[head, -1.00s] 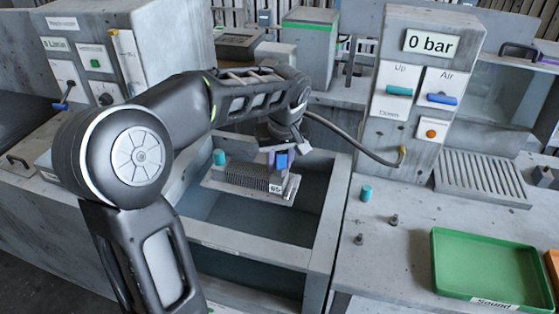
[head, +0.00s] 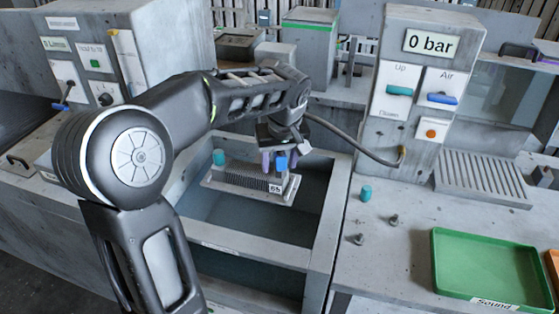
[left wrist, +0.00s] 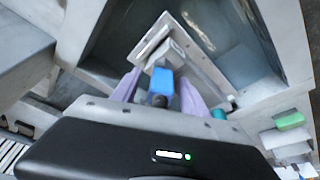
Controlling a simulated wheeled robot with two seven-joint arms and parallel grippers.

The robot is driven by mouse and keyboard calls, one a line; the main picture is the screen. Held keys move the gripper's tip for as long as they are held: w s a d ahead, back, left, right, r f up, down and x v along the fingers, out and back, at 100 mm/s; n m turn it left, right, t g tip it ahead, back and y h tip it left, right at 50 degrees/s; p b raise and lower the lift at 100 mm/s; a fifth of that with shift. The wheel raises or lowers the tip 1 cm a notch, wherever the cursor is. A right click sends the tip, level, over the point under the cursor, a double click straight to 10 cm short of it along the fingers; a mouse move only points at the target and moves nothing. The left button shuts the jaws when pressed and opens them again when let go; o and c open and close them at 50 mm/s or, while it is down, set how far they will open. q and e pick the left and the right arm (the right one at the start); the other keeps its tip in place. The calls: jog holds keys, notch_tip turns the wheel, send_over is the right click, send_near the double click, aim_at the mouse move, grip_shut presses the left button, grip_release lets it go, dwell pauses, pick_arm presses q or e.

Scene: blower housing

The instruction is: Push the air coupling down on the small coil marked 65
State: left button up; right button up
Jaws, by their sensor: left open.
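The small coil (head: 240,180), a finned grey block with a label reading 65, sits over the open tank at the centre of the head view. The blue air coupling (head: 281,162) stands at its right end, above the label; it also shows in the left wrist view (left wrist: 162,82). My left gripper (head: 280,163) is open, with its purple fingers on either side of the coupling, apart from it in the left wrist view (left wrist: 160,88). I cannot tell how far down the coupling sits. My right gripper is out of view.
A grey hose (head: 350,142) runs from the panel (head: 428,75), which reads 0 bar, towards my gripper. A teal plug (head: 219,157) stands at the coil's left end. Another teal plug (head: 366,193) and a green tray (head: 490,268) are on the bench. The tank rim (head: 322,240) surrounds the coil.

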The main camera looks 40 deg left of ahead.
pick_arm(q)
jog(key=v, duration=0.8)
jog(key=shift+b, duration=0.3)
jog(key=shift+f, duration=0.1)
